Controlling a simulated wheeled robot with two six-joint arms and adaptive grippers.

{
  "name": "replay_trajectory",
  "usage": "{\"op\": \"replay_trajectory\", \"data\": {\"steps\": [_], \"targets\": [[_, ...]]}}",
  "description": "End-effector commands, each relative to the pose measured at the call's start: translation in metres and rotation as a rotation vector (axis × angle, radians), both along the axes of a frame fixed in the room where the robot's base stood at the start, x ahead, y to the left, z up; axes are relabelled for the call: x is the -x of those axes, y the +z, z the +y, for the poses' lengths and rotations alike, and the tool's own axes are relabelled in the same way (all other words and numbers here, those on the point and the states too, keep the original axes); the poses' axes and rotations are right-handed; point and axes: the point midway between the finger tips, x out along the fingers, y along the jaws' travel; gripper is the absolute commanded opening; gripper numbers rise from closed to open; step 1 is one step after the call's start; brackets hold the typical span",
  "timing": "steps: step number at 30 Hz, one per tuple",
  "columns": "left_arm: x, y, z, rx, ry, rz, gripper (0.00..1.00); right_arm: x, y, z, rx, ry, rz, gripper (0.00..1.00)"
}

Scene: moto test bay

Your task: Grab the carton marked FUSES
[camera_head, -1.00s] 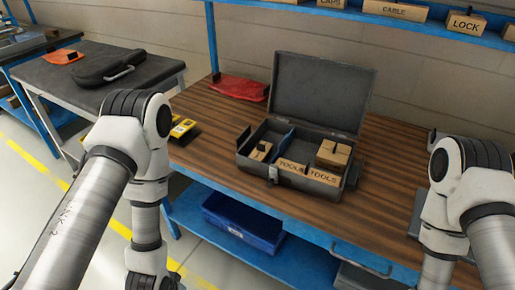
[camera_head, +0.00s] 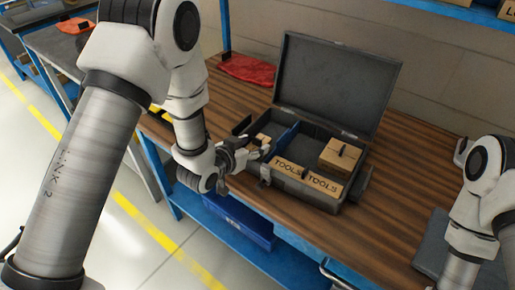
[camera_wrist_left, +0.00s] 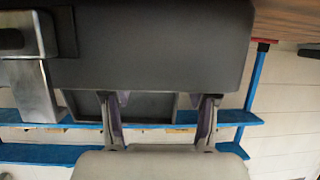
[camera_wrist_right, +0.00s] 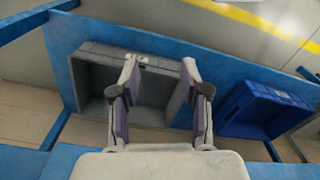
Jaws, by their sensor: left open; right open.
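No label reading FUSES is legible in any view. An open dark grey case (camera_head: 342,67) stands on the wooden bench. In it are a small carton (camera_head: 262,141) at the left, partly hidden by my left gripper, and a brown carton (camera_head: 341,155) with a dark strip at the right. Two labels reading TOOLS (camera_head: 307,179) show at the front. My left gripper (camera_head: 250,157) is open at the case's front left; the left wrist view shows nothing between its fingers (camera_wrist_left: 161,99). My right gripper (camera_wrist_right: 161,73) is open and empty, seen only in the right wrist view.
A blue bin (camera_head: 239,220) sits on the shelf below; a grey bin (camera_wrist_right: 91,76) shows in the right wrist view. A blue shelf (camera_head: 480,16) with cartons runs above. Bare bench (camera_head: 415,150) lies right of the case.

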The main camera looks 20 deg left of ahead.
Motion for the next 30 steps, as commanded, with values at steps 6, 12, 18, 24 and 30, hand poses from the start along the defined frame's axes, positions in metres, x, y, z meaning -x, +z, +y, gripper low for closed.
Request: {"op": "replay_trajectory", "data": {"steps": [6, 12, 18, 24, 30], "targets": [[-0.024, -0.010, -0.007, 0.000, -0.001, 0.000, 0.58, 0.000, 0.005, 0.000, 0.000, 0.000, 0.000, 0.46], [-0.024, -0.011, -0.007, 0.001, 0.000, 0.001, 0.48, 0.000, 0.004, 0.000, 0.000, 0.000, 0.000, 0.46], [-0.024, -0.011, -0.007, 0.001, 0.000, 0.001, 0.10, 0.000, 0.004, 0.000, 0.000, 0.000, 0.000, 0.46], [-0.024, -0.010, -0.007, 0.001, 0.000, 0.000, 0.10, 0.000, 0.004, 0.000, 0.000, 0.000, 0.000, 0.46], [-0.025, 0.004, -0.007, 0.000, 0.000, -0.001, 0.10, 0.000, 0.004, 0.000, 0.000, 0.000, 0.000, 0.46]]}}
